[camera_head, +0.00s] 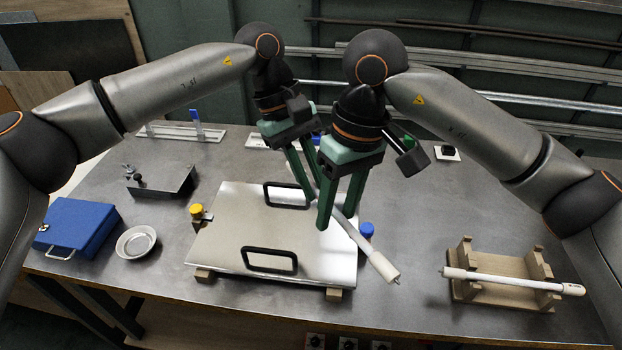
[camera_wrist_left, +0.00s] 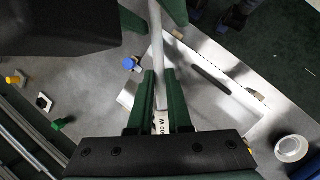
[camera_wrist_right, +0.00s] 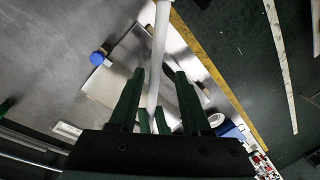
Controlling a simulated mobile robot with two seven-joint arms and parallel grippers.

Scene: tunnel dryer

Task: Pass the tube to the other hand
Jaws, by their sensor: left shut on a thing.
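A slim pale tube (camera_head: 350,232) with a white end cap slants down and to the right in the head view, above the steel plate. My left gripper (camera_head: 311,192) is shut on its upper end. In the left wrist view the tube (camera_wrist_left: 158,45) runs out between the shut fingers, with a printed label near them. My right gripper (camera_head: 338,215) is lower, with its fingers apart on either side of the tube. In the right wrist view the tube (camera_wrist_right: 158,55) passes between these open fingers, with gaps beside it. The upper tube end is hidden by the grippers.
A steel plate with black handles (camera_head: 225,250) lies below. A second white tube (camera_head: 510,282) rests on a wooden rack (camera_head: 478,293) at right. A blue box (camera_head: 78,228), metal dish (camera_head: 136,243) and dark tray (camera_head: 165,185) are at left. Bare table lies right of the plate.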

